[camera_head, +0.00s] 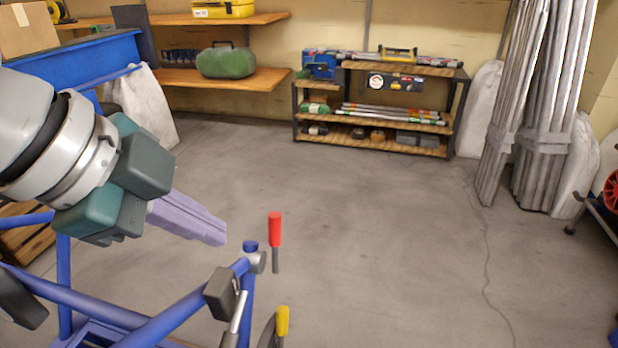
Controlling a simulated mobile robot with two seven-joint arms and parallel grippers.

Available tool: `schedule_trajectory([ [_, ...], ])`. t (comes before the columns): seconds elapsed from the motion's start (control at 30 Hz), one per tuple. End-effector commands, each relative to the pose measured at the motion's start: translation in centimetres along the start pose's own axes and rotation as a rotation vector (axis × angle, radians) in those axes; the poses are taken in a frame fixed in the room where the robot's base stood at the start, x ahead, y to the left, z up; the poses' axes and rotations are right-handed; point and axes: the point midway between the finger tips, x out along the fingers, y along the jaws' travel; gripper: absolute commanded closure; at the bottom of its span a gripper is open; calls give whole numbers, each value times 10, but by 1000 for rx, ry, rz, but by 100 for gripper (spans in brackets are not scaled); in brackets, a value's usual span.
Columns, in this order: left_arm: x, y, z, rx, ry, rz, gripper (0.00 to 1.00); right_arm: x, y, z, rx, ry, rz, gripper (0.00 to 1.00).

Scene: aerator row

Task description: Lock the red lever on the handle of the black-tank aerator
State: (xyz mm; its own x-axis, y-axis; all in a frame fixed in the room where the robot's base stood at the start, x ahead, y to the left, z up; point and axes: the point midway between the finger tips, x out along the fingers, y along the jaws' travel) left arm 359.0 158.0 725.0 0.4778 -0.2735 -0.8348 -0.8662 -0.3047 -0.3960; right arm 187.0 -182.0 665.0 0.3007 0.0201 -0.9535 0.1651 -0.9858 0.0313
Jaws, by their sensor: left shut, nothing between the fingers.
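The red lever (274,229) stands upright on its dark stem, at the corner of a blue tubular handle frame (150,325) in the lower left. My left gripper (222,236) comes in from the left with its pale purple fingers shut and empty. In the picture its fingertips are a little to the left of the lever, with a visible gap between them. A yellow-gripped lever (282,321) shows below the red one, at the bottom edge. The black tank is not in view. My right gripper is not in view.
A low wooden shelf unit (398,128) with tools stands at the back. Wall shelves (221,79) hold a green case (226,61). Bundled grey poles (548,110) lean at the right. The concrete floor (390,240) in the middle is clear.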

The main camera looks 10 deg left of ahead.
Motion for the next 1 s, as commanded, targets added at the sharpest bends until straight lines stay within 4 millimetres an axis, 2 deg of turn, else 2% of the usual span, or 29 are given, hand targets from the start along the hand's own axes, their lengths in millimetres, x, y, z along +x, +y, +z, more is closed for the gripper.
schedule_trajectory([
  [0.13, 9, 1, 1, -2, 1, 0, 100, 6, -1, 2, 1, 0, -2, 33],
  [0.27, 30, 2, 1, -2, 1, 1, 100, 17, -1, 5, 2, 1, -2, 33],
  [0.63, 109, 3, 1, -1, 1, 0, 100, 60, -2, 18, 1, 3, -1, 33],
  [0.8, 119, -21, 3, -1, -1, -3, 100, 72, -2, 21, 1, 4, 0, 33],
  [1.0, 123, -32, 3, 0, 0, -1, 100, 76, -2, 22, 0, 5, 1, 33],
])
